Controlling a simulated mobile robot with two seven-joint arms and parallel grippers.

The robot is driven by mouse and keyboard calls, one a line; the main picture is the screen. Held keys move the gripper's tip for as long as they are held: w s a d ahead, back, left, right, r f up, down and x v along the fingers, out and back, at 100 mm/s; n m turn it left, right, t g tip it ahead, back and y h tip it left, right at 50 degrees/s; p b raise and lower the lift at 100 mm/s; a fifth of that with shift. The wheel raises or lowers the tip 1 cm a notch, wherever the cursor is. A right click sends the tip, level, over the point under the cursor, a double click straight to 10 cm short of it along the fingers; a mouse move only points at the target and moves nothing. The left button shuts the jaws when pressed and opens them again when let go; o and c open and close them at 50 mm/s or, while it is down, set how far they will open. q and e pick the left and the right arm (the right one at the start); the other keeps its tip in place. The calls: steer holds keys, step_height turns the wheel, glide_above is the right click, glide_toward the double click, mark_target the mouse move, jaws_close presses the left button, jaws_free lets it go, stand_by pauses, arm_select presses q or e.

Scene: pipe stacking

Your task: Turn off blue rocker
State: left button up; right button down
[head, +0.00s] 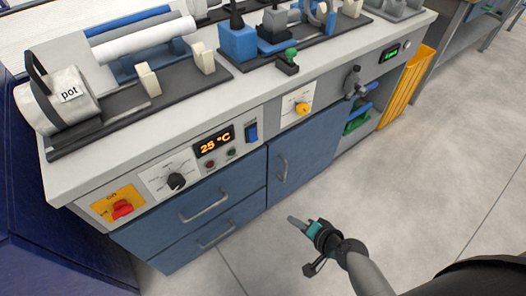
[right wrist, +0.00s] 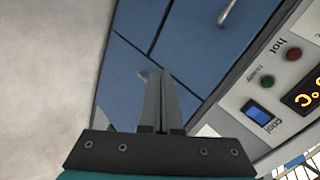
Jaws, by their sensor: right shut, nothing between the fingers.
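The blue rocker (head: 251,132) is on the front panel of the bench, just right of the display reading 25 °C (head: 214,141). The rocker also shows in the right wrist view (right wrist: 258,114), at the right, on a light panel. Which side of it is pressed in is too small to tell. My right gripper (head: 293,220) is shut and empty, out in front of the blue cabinet doors, below and apart from the rocker. Its closed fingers show in the right wrist view (right wrist: 160,100), to the left of the rocker. My left gripper is not in view.
Beside the rocker are a red and a green round lamp (head: 231,152), a black knob (head: 176,181) and a yellow knob (head: 302,108). A red switch (head: 122,209) sits at the left. Drawer handles (head: 205,206) stick out below. The floor in front is clear.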

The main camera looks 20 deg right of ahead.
mark_target(253, 134)
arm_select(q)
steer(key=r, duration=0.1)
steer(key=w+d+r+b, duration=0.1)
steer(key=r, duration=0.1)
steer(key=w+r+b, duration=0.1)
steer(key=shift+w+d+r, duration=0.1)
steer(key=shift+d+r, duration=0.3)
arm_select(e)
steer(key=w+r+m+t+y, duration=0.1)
steer(key=w+r+m+t, duration=0.1)
steer(key=r, duration=0.5)
steer(key=w+r+m+t+y, duration=0.1)
steer(key=w+r+t, duration=0.2)
steer(key=r, duration=0.5)
steer(key=shift+w+d+r+m, duration=0.3)
steer(key=shift+w+d+m, duration=0.1)
steer(key=shift+w, duration=0.05)
